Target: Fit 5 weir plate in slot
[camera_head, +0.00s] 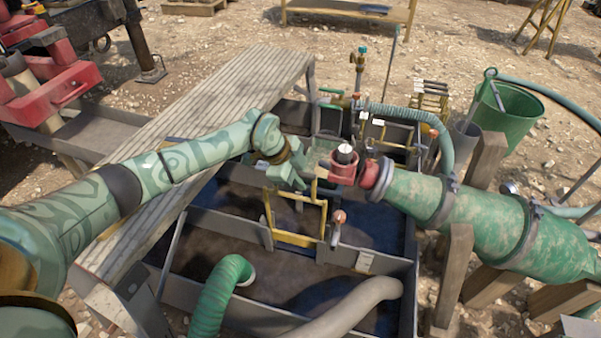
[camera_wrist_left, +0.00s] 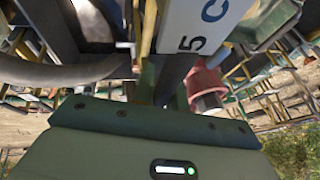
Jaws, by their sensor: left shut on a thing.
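My left gripper (camera_head: 297,182) is shut at the upper part of a yellow slot frame (camera_head: 296,240) on a tank partition. In the left wrist view, a white-faced plate marked 5 (camera_wrist_left: 195,35), which I take for the weir plate, stands close in front of the gripper (camera_wrist_left: 155,92). The plate is cut off by the top edge, and the grip on it is mostly hidden. In the head view the gripper hides most of the plate, so I cannot tell whether it sits in the slot. My right gripper is not in view.
A red pipe fitting (camera_head: 345,168) stands close right of the gripper, joined to a big green pipe (camera_head: 480,220). A green hose (camera_head: 222,290) and a grey hose (camera_head: 350,308) cross the tank's near side. A plank walkway (camera_head: 220,95) runs along the left.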

